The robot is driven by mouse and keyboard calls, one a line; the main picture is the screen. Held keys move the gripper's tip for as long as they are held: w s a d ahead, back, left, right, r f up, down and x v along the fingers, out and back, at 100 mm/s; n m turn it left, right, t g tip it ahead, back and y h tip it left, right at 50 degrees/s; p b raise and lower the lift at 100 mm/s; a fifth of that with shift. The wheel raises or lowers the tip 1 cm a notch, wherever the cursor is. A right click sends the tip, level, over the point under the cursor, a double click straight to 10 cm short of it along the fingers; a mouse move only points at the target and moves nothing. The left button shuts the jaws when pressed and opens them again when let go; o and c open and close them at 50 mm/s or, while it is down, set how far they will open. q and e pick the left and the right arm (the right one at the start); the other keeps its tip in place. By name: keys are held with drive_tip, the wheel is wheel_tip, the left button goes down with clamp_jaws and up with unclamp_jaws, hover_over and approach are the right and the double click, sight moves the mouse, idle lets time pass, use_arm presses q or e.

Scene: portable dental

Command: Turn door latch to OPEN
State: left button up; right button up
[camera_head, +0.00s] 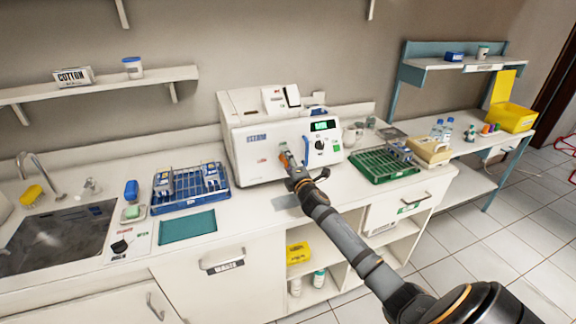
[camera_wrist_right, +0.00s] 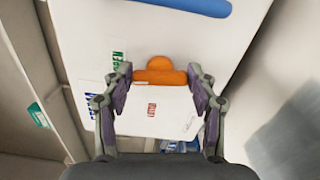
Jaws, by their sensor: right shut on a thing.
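The white sterilizer (camera_head: 262,158) stands on the counter against the wall. Its front has a blue door handle (camera_head: 306,151), which also shows at the top of the right wrist view (camera_wrist_right: 195,5). The orange door latch (camera_head: 283,155) is on the front panel, left of the handle. In the right wrist view the latch (camera_wrist_right: 160,72) has a rounded knob and a wider bar. My right gripper (camera_head: 289,162) is at the latch, with its fingers on either side of the bar, shut on it. My left gripper is not in view.
A blue rack (camera_head: 190,202) stands left of the sterilizer, with a teal mat (camera_head: 187,227) in front. A green rack (camera_head: 382,177) stands to the right. A sink (camera_head: 45,244) is at far left. Open shelves lie below my right arm.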

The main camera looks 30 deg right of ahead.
drive_tip(key=shift+f+m+b, duration=0.1)
drive_tip(key=shift+m+b, duration=0.2)
drive_tip(key=shift+m, duration=0.5)
drive_tip(key=o, duration=1.1)
drive_tip(key=shift+o, duration=0.2)
drive_tip(key=shift+s, duration=0.1)
drive_tip(key=v, duration=1.2)
